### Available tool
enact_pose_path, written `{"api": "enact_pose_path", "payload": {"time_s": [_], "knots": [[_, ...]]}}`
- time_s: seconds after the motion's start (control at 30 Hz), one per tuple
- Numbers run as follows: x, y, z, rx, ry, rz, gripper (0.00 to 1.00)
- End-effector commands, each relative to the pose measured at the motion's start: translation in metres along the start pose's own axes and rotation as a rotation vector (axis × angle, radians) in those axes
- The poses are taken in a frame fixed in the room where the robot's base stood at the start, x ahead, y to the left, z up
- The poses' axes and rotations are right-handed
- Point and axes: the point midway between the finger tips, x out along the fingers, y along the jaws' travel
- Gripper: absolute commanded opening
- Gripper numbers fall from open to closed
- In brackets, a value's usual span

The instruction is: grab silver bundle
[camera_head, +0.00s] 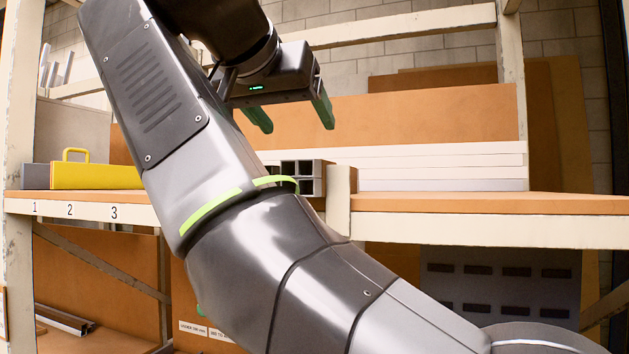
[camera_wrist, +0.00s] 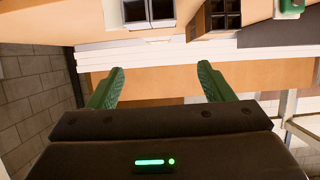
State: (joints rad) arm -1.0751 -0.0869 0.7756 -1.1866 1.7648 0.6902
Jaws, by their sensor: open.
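A bundle of square tubes with pale silver rims and dark hollow ends (camera_wrist: 150,13) shows at the top edge of the wrist view, cut off by the frame. A similar bundle with brown sides (camera_wrist: 219,18) sits to its right. In the head view a tube bundle (camera_head: 303,170) rests on the shelf, partly hidden behind my arm; I cannot tell which of the two it is. My gripper (camera_head: 298,120) is open and empty, above the shelf and apart from the bundles. Its green fingers also show in the wrist view (camera_wrist: 160,70).
White boards (camera_head: 440,165) lie stacked on the shelf (camera_head: 480,203) at right. A yellow case (camera_head: 95,176) with a handle is at left. Shelf uprights (camera_head: 512,80) stand around. Open air surrounds my gripper.

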Motion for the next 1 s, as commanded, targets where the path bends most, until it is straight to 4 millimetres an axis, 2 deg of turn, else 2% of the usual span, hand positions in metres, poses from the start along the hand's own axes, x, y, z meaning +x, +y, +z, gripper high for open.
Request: {"api": "enact_pose_path", "payload": {"time_s": [0.7, 1.0], "knots": [[0.069, 0.000, 0.000, 0.000, -0.001, 0.001, 0.74], [0.081, 0.001, -0.001, 0.001, 0.000, -0.001, 0.74]]}}
